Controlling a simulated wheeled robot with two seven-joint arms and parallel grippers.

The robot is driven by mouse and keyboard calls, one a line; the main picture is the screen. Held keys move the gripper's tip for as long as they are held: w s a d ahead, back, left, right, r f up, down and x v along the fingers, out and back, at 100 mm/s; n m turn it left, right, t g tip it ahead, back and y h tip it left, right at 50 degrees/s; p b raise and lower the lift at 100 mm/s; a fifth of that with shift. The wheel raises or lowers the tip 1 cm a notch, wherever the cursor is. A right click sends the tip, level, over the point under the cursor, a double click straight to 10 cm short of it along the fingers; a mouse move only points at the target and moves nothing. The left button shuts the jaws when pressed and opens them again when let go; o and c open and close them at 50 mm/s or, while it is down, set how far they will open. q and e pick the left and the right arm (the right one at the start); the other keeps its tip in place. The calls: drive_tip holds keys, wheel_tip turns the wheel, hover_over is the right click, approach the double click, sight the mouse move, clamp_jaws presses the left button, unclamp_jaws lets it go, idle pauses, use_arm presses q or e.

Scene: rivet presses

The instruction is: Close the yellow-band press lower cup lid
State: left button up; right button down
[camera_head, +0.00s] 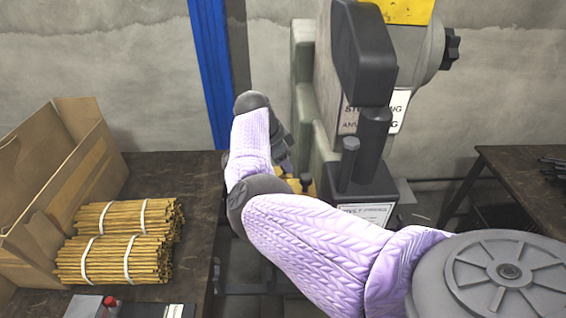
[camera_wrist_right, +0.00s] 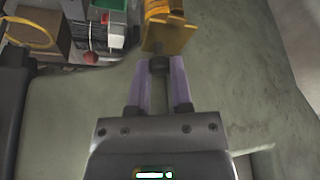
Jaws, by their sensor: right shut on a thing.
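The press (camera_head: 303,75) is a grey-green machine with a yellow band (camera_head: 405,10) at its top. Its lower part is mostly hidden behind my right arm. A small yellow part (camera_head: 311,188) shows low on the press beside the arm. In the right wrist view a yellow-orange piece, which looks like the cup lid (camera_wrist_right: 172,38), has a dark knob (camera_wrist_right: 158,66) on its near side. My right gripper (camera_wrist_right: 159,76) has its purple fingers on either side of this knob and is shut on it. In the head view the right gripper (camera_head: 283,155) points at the press, its fingertips hardly visible. My left gripper is not in view.
A dark table (camera_head: 165,175) at left bears an open cardboard box (camera_head: 85,185) and bundles of thin sticks (camera_head: 115,258). Another dark table (camera_head: 525,185) stands at right. A blue post (camera_head: 210,70) rises behind. A red-knobbed item (camera_wrist_right: 90,57) shows in the wrist view.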

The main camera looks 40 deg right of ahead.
drive_tip(key=shift+a+m, duration=0.1)
drive_tip(key=shift+m, duration=0.5)
drive_tip(key=c, duration=0.5)
unclamp_jaws()
drive_tip(key=shift+r, duration=0.15)
drive_tip(key=v, duration=0.9)
drive_tip(key=shift+w+a+r+b, duration=0.1)
drive_tip(key=shift+w+r+b, duration=0.05)
drive_tip(key=shift+r+b, duration=0.2)
